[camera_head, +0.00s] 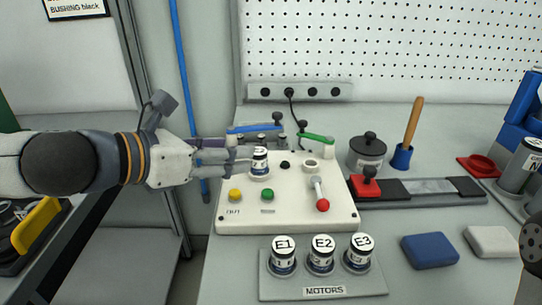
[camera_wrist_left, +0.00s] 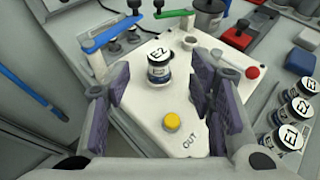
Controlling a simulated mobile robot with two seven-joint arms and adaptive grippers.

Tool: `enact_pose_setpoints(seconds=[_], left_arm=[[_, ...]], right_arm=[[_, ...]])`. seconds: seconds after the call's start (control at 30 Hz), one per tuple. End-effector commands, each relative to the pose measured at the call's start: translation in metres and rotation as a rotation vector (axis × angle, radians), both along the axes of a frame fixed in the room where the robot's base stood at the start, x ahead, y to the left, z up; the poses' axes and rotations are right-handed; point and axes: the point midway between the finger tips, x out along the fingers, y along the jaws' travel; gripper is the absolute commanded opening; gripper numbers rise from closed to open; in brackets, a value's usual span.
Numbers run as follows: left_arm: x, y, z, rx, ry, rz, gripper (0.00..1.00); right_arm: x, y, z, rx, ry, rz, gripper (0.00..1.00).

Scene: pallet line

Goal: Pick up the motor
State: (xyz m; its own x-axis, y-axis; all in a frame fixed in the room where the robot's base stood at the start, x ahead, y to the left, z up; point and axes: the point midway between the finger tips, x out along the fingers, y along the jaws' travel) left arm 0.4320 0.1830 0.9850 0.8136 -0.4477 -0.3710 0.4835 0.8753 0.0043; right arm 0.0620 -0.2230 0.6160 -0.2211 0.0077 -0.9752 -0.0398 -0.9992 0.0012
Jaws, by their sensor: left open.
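A motor (camera_head: 260,162), a small white and dark cylinder, stands upright on the white test box (camera_head: 290,218). In the left wrist view the motor (camera_wrist_left: 159,68) shows the label E2 on its top. My left gripper (camera_head: 238,158) reaches in from the left with its fingers beside the motor. In the left wrist view my left gripper (camera_wrist_left: 160,92) is open, with its purple-grey pads wide apart and the motor beyond and between them. Motors E1 (camera_head: 284,255), E2 (camera_head: 321,254) and E3 (camera_head: 358,254) stand in the rack marked MOTORS (camera_head: 324,292). My right gripper does not show.
The box carries a yellow button (camera_head: 235,195), a green button (camera_head: 268,193) and a red-knobbed lever (camera_head: 321,195). Blue (camera_head: 255,129) and green (camera_head: 316,138) clamp handles are behind it. A grey lidded pot (camera_head: 367,152) and blue block (camera_head: 430,250) stand right.

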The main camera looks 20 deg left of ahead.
Motion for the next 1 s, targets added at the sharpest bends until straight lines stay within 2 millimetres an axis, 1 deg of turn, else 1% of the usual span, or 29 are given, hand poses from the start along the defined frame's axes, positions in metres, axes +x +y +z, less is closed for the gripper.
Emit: enact_pose_setpoints(seconds=[0.03, 0.1, 0.23, 0.4, 0.5, 0.6, 0.77, 0.8, 0.87, 0.9, 0.97, 1.0], left_arm=[[0.012, -0.005, -0.030, 0.005, 0.038, -0.002, 0.49], [0.022, -0.011, -0.032, 0.005, 0.033, -0.002, 0.49], [0.034, -0.018, -0.032, 0.003, 0.024, -0.001, 0.49], [0.058, -0.030, -0.052, 0.004, 0.025, -0.003, 0.49], [0.070, -0.037, -0.053, 0.004, 0.019, -0.003, 0.49], [0.073, -0.038, -0.052, 0.004, 0.015, -0.002, 0.49], [0.073, -0.038, -0.050, 0.003, 0.012, -0.002, 0.49], [0.073, -0.038, -0.050, 0.003, 0.012, -0.002, 0.40], [0.073, -0.038, -0.050, 0.003, 0.012, -0.002, 0.27], [0.073, -0.038, -0.050, 0.004, 0.013, -0.002, 0.17], [0.073, -0.038, -0.050, 0.004, 0.013, -0.002, 0.04], [0.073, -0.038, -0.050, 0.004, 0.013, -0.002, 0.00]], right_arm=[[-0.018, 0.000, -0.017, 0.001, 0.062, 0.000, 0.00], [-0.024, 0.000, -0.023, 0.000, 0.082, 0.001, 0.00], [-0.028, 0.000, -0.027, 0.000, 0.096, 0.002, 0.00], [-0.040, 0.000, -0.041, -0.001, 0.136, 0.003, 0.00], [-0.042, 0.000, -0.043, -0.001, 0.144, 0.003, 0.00], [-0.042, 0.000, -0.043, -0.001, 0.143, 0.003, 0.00], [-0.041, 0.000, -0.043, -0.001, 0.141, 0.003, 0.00], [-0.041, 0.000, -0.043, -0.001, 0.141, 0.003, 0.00], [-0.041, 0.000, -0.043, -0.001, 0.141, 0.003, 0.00], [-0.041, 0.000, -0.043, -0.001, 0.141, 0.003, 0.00], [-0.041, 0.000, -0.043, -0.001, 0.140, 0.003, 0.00], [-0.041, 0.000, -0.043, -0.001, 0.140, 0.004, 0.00]])
